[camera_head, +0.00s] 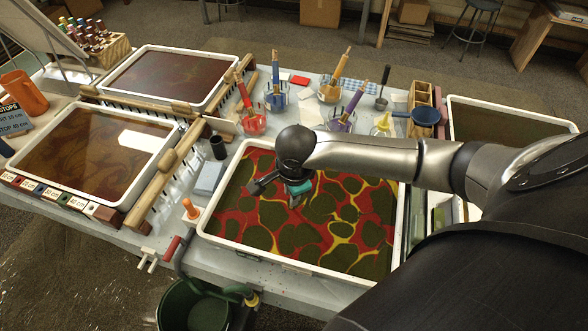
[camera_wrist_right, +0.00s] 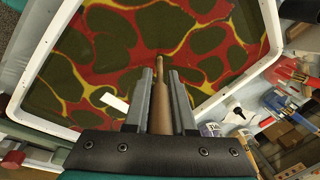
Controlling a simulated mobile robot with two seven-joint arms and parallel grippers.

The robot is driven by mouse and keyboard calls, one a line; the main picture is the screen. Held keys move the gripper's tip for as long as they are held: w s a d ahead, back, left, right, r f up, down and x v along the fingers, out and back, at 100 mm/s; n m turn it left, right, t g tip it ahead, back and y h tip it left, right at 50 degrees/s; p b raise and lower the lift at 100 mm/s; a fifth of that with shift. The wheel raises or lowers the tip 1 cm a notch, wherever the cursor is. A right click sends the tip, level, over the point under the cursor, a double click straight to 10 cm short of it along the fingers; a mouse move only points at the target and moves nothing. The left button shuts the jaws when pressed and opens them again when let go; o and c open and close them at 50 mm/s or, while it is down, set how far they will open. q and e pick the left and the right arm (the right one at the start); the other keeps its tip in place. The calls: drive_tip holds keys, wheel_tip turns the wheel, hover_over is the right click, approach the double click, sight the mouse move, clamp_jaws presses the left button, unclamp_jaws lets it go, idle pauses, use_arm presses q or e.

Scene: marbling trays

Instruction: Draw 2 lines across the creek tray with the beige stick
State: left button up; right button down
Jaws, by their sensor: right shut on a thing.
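A white-rimmed tray (camera_head: 290,263) with red, dark green and yellow marbled liquid lies below my right gripper (camera_head: 293,200) in the head view. I cannot read a name on it. In the right wrist view the tray (camera_wrist_right: 42,58) fills the upper part. There my right gripper (camera_wrist_right: 162,80) is shut on the beige stick (camera_wrist_right: 161,68), which points away over the marbled surface. I cannot tell whether its tip touches the liquid. In the head view the stick is hidden or too small to make out. My left gripper is not in view.
Two brownish trays (camera_head: 128,108) (camera_head: 225,98) stand at left, and another (camera_head: 455,98) at far right. Cups with coloured tools (camera_head: 252,122) stand behind the marbled tray. A wooden rail (camera_head: 152,198), a grey block (camera_head: 210,178) and an orange-topped bottle (camera_head: 190,209) are left of it.

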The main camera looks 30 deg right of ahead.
drive_tip(key=s+a+r+p, duration=0.4)
drive_tip(key=s+a+p, duration=0.1)
drive_tip(key=a, duration=0.3)
drive_tip(key=shift+s, duration=0.9)
idle(0.5)
drive_tip(key=shift+w+p, duration=0.1)
drive_tip(key=shift+p, duration=0.2)
